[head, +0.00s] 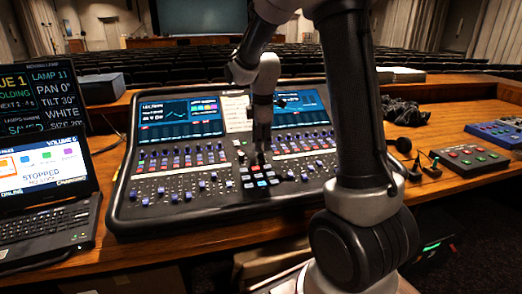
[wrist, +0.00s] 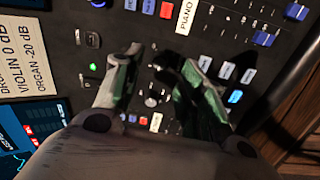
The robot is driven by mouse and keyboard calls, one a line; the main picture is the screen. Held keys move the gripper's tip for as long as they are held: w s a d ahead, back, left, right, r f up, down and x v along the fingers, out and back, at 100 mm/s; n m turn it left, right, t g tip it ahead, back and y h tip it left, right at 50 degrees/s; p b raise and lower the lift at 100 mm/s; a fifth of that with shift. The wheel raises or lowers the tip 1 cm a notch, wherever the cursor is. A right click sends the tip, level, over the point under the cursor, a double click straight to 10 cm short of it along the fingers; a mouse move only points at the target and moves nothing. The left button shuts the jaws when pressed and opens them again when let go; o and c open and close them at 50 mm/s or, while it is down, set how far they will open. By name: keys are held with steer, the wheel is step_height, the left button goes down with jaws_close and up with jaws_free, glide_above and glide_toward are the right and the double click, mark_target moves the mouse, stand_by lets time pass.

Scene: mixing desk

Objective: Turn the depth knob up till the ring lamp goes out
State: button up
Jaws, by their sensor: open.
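The mixing desk (head: 118,205) stands on the wooden table, and my gripper (head: 261,157) points down at its middle section. In the wrist view my gripper (wrist: 151,66) is open, with its two dark fingers close above the panel. A small round dark knob (wrist: 152,98) shows between the fingers; I cannot tell whether they touch it. Its label is not readable, so I cannot tell that it is the depth knob. A small green light (wrist: 93,67) glows on the panel to the left. I cannot make out a lit ring around the knob.
Rows of faders and lit buttons (wrist: 235,97) lie close around the fingers. A laptop (head: 45,205) stands left of the desk. A button box (head: 470,160), a blue box (head: 497,133) and black cloth (head: 403,110) lie to the right. Bare wood shows between them.

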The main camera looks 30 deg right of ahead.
mark_target(261, 154)
steer(key=f, duration=0.4)
steer(key=shift+w+d, duration=0.1)
steer(key=shift+w, duration=0.15)
jaws_close()
